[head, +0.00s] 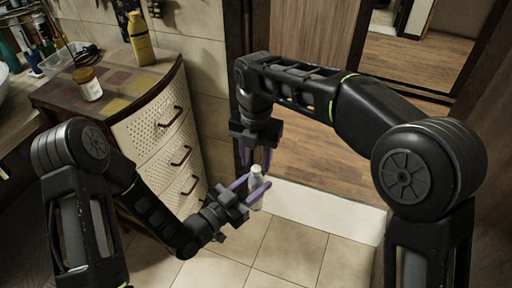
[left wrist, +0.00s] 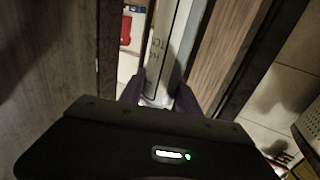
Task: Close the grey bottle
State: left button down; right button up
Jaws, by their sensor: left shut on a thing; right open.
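The grey bottle (head: 256,180) is pale and upright in the head view, held above the floor. My left gripper (head: 254,187) is shut around its body from the left. In the left wrist view, a pale surface with dark marks (left wrist: 158,55), seemingly the bottle, lies between my left fingers (left wrist: 159,95). My right gripper (head: 256,157) is open and points down over the bottle. Its fingertips are close to the bottle's top; I cannot tell whether they touch it. Whether a cap is on the bottle is too small to tell.
A cabinet with drawers (head: 160,140) stands at the left. A doorway with wooden floor (head: 330,150) lies beyond my arms. The tiled floor below is clear.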

aim_at(254, 183)
jog(key=shift+f, duration=1.25)
jog(key=shift+c, duration=0.4)
grip_shut()
